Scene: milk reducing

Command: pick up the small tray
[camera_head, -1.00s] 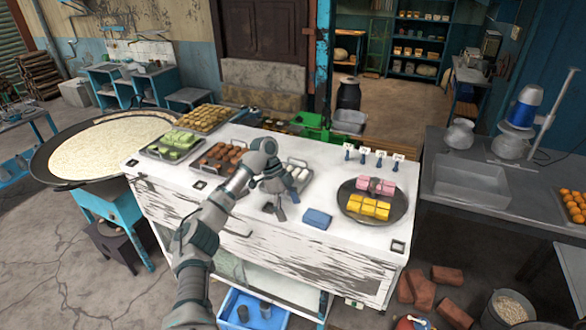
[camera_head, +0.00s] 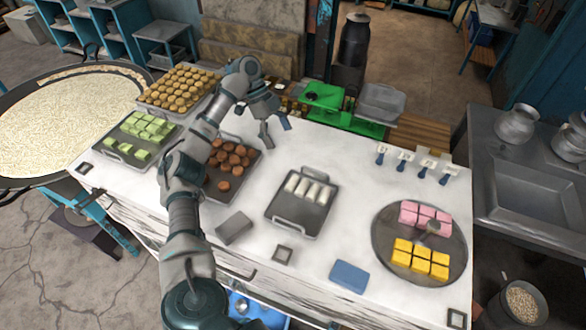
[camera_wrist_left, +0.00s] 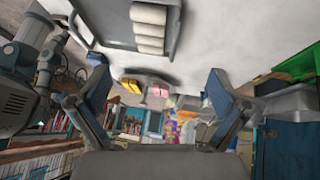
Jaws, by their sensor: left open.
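A small dark metal tray (camera_head: 296,218) with several white rolls (camera_head: 309,190) lies on the white counter (camera_head: 350,205), right of the tray of brown sweets. My left gripper (camera_head: 275,131) is open and empty, above the counter behind and left of the small tray, apart from it. In the left wrist view, the tray (camera_wrist_left: 116,27) and its white rolls (camera_wrist_left: 149,28) show at the top, cut off by the frame edge, beyond the spread fingers (camera_wrist_left: 157,85). My right gripper is not in view.
Trays of brown (camera_head: 221,190), green (camera_head: 110,146) and golden sweets (camera_head: 155,103) stand at left. A round plate (camera_head: 385,245) of pink and yellow blocks is at right. A grey block (camera_head: 234,228) and blue block (camera_head: 350,276) lie near the front. Green scales (camera_head: 325,97) stand behind.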

